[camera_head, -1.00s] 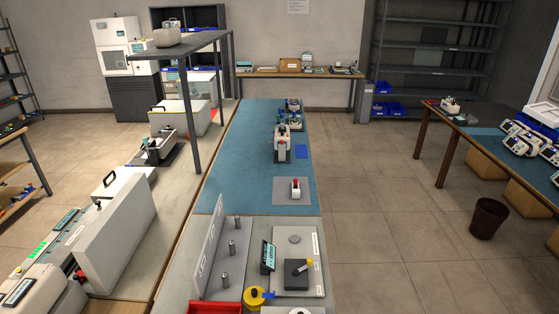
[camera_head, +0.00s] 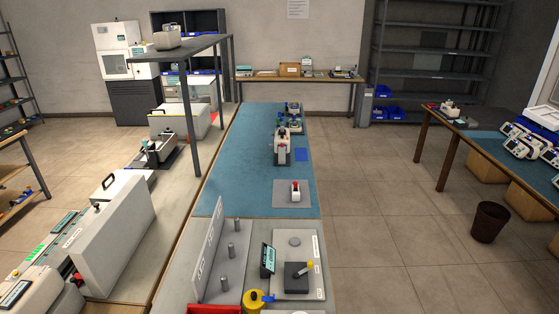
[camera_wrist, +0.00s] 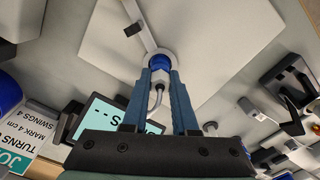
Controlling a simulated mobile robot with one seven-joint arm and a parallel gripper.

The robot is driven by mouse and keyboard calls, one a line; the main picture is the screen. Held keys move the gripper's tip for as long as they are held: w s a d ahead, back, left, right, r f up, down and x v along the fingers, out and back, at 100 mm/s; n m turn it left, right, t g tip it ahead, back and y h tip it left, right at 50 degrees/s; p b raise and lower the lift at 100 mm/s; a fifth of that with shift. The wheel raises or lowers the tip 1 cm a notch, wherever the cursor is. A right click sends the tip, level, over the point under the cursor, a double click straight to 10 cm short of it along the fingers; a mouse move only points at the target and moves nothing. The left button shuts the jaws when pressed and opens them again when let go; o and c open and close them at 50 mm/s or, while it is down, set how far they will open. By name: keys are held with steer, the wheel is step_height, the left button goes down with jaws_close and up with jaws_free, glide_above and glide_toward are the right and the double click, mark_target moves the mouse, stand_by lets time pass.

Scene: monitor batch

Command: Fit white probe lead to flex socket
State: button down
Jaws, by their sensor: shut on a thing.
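In the wrist view my gripper (camera_wrist: 161,78) is closed around a round white and blue plug end, which I take to be the white probe lead (camera_wrist: 159,60). A thin pale curved lead (camera_wrist: 156,96) shows between the fingers. Beyond the plug is a broad pale panel (camera_wrist: 225,35), with a narrow white bar (camera_wrist: 142,22) running up from the plug's far side. I cannot tell whether plug and bar touch. No flex socket can be made out for certain. My gripper is not in the head view.
A display (camera_wrist: 105,122) and a printed card (camera_wrist: 22,130) lie left of the fingers in the wrist view. A black bracket (camera_wrist: 285,85) stands right. In the head view, the near bench holds metal posts (camera_head: 233,250), a yellow item (camera_head: 256,301) and a red tray (camera_head: 214,309).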

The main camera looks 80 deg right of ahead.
steer(key=shift+f, duration=0.4)
stand_by(0.5)
steer(key=c, duration=0.6)
jaws_free()
steer(key=shift+r, duration=0.15)
step_height(320, 180, up, 13)
steer(key=b, duration=0.1)
